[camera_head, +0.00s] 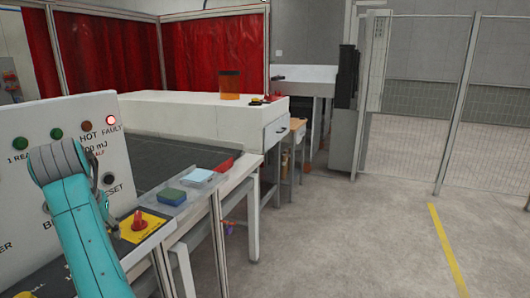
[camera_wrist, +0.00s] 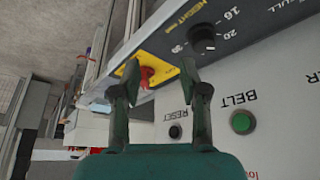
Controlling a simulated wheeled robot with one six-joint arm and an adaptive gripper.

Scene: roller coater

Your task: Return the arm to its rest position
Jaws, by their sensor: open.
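My teal arm (camera_head: 85,230) reaches up in front of the white control panel in the head view; the fingers are not clearly visible there. In the wrist view my gripper (camera_wrist: 160,76) is open, its two dark fingers apart. A red knob (camera_wrist: 146,76) on a yellow plate shows between the fingertips; I cannot tell whether they touch it. The same red knob (camera_head: 139,220) stands on its yellow plate at the panel's lower right in the head view. The red lamp (camera_head: 111,120) by the word FAULT looks lit.
The panel (camera_wrist: 280,130) carries a green BELT button (camera_wrist: 242,122) and a black RESET button (camera_wrist: 175,132). Green (camera_head: 171,197) and light blue (camera_head: 198,175) blocks lie by the dark conveyor (camera_head: 150,165). Open grey floor (camera_head: 350,230) lies to the right, before a mesh fence (camera_head: 412,110).

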